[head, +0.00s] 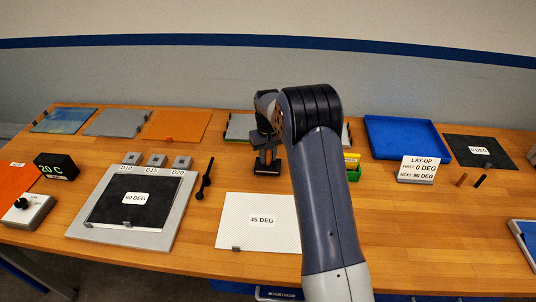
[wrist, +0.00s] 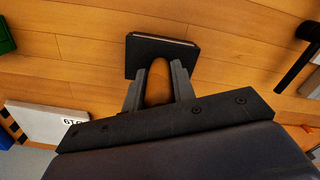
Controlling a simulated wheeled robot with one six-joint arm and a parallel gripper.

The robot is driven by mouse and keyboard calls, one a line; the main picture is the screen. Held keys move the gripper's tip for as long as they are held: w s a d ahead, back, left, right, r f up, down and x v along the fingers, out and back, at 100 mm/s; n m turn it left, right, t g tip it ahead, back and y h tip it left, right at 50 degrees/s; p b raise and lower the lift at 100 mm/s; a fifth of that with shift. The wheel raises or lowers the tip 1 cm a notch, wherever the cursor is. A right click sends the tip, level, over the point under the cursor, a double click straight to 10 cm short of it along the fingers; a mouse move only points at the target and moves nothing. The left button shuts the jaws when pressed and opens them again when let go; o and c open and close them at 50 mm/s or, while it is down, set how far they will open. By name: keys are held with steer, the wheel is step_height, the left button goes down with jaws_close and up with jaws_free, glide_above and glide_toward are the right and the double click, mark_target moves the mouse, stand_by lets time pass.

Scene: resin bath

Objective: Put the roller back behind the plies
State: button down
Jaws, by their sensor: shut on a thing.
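My gripper (wrist: 158,85) is shut on an upright brown handle (wrist: 158,84) rising from a black block (wrist: 162,54). In the head view, my gripper (head: 265,143) holds this black block (head: 267,168) low over the table, behind the 45 DEG ply; I cannot tell whether it touches the wood. A black rod-like tool (head: 205,180) lies to the left and also shows in the wrist view (wrist: 298,62). I cannot tell which of the two is the roller. The white 45 DEG ply (head: 257,234) lies at the front. The black 90 DEG ply (head: 110,207) lies on a grey plate (head: 172,222).
Small grey blocks marked D10, D15 and D20 (head: 156,161) stand behind the plate. A green box (head: 352,173), a lay-up sign (head: 417,169), a blue tray (head: 408,153) and a black 0 DEG ply (head: 478,150) are to the right. Bare wood surrounds the held block's front.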

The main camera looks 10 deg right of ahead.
steer(key=c, duration=1.6)
jaws_free()
steer(key=shift+f, duration=0.15)
steer(key=o, duration=0.4)
steer(key=shift+o, duration=0.2)
step_height(320, 180, up, 12)
steer(key=shift+r+b, duration=0.2)
steer(key=shift+b, duration=0.6)
